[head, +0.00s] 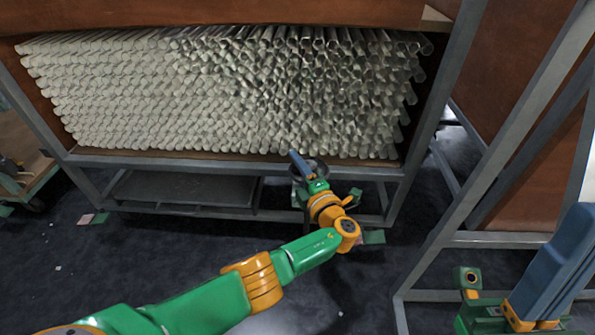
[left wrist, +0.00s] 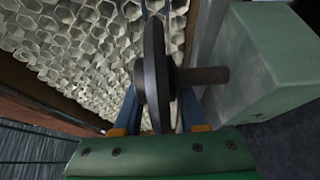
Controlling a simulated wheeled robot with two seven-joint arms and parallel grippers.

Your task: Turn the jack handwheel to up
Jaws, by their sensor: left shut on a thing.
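The jack handwheel is a dark round wheel (head: 318,163) low at the front of the tube rack in the head view. In the left wrist view the handwheel (left wrist: 155,75) is seen edge-on, with a short shaft running right to a pale green block (left wrist: 268,60). My left gripper (head: 298,163) reaches it from the front and is shut on it. In the left wrist view its blue fingers (left wrist: 160,108) lie on either side of the wheel. Part of the wheel is hidden by the gripper. My right gripper (head: 575,225) shows at the lower right, away from the wheel; its jaw gap is unclear.
A rack (head: 235,162) holds many stacked glass tubes (head: 220,95) behind the wheel. A grey metal frame (head: 480,205) stands at the right. A low cart (head: 30,180) is at the far left. Dark floor (head: 160,260) is open in front, with small scraps on it.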

